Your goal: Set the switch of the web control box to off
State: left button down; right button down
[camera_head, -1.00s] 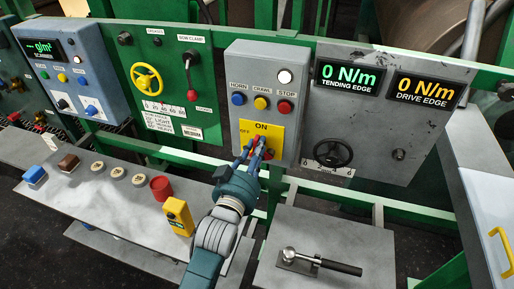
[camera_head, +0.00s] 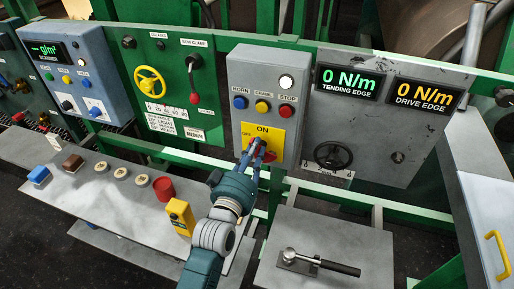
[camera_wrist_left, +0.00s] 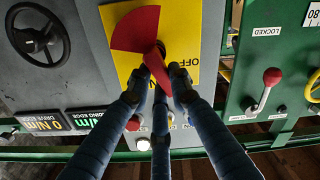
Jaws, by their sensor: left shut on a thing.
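The web control box (camera_head: 262,70) is a grey panel with a yellow switch plate (camera_head: 279,134). ON is printed at the plate's top and OFF at its left. The red switch (camera_head: 269,157) shows just right of my left fingers, low on the plate. In the left wrist view the red switch (camera_wrist_left: 133,33) stands out from the plate, and part of it runs between my fingers. My left gripper (camera_head: 259,146) is shut on this switch, and it also shows in the left wrist view (camera_wrist_left: 160,82). The fingers hide much of the switch, so its exact angle is unclear. My right gripper is out of view.
Blue HORN (camera_head: 240,102), yellow CRAWL (camera_head: 262,106) and red STOP (camera_head: 286,111) buttons sit above the plate. A black handwheel (camera_head: 333,155) is to the right. A table with a yellow pendant (camera_head: 180,216) and a red cylinder (camera_head: 163,188) lies below left.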

pick_arm(q)
jog(key=shift+w+a+f+n+p, duration=0.1)
jog(key=shift+a+f+n+p, duration=0.2)
jog(key=shift+n, duration=1.85)
jog(key=shift+w+a+f+n+p, duration=0.1)
jog(key=shift+a+f+n, duration=0.3)
jog(key=shift+n, duration=1.7)
jog(key=shift+w+a+f+n+p, duration=0.15)
jog(key=shift+a+f+n, duration=0.2)
jog(key=shift+n, duration=1.8)
jog(key=shift+s+f, duration=0.1)
jog(key=c, duration=1.6)
grip_release()
jog(key=shift+o, duration=0.2)
jog(key=v, duration=1.2)
